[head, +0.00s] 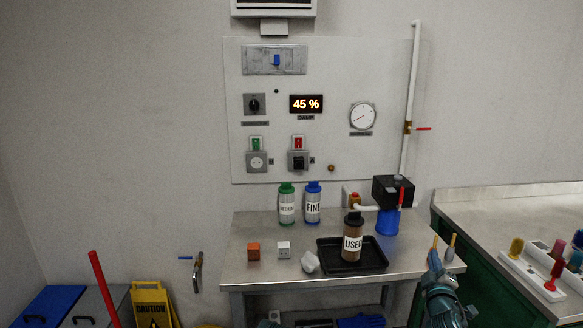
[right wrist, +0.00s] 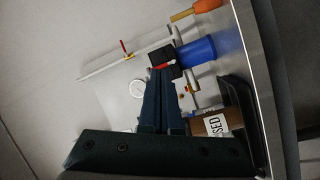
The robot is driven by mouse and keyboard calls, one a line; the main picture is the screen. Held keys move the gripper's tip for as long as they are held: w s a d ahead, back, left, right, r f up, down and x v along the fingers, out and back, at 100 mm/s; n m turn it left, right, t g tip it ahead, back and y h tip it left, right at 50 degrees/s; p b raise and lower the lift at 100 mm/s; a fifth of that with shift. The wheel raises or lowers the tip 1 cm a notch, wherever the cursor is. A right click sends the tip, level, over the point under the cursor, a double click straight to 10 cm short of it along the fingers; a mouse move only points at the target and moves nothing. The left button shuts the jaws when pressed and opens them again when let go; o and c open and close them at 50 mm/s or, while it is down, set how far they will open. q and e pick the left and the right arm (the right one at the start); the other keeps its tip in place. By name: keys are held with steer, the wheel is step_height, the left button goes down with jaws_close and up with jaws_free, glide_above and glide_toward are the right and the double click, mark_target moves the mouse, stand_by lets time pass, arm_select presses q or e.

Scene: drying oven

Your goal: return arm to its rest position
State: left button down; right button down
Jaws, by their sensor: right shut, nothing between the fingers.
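My right gripper (head: 435,258) is at the right end of the steel table (head: 240,255), in front of the blue container. Its fingers are shut with nothing between them. In the right wrist view my right gripper (right wrist: 160,72) shows as two dark fingers lying together, pointing toward the blue container (right wrist: 197,52) and black box. No hold on any object is visible.
A black tray (head: 375,260) holds a brown USED bottle (head: 352,240). Green-capped (head: 287,207) and blue-capped (head: 313,205) bottles stand behind. Orange (head: 254,251) and white (head: 284,249) cubes lie left. A green-sided counter (head: 480,245) with a white rack (head: 528,272) bounds the right.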

steer(key=a+f+m+g, duration=0.4)
steer(key=a+f+g, duration=0.2)
steer(key=a+f, duration=0.4)
steer(key=s+a+f+m+g+y, duration=0.25)
steer(key=s+a+f+g, duration=0.45)
steer(key=s+a+f, duration=0.55)
steer(key=s+a+n+g+y, duration=0.2)
steer(key=s+a+g, duration=0.3)
steer(key=s+a, duration=0.5)
step_height(320, 180, up, 12)
steer(key=p, duration=1.3)
steer(key=shift+d+r, duration=0.25)
steer(key=c, duration=1.6)
jaws_free()
steer(key=shift+m, duration=0.25)
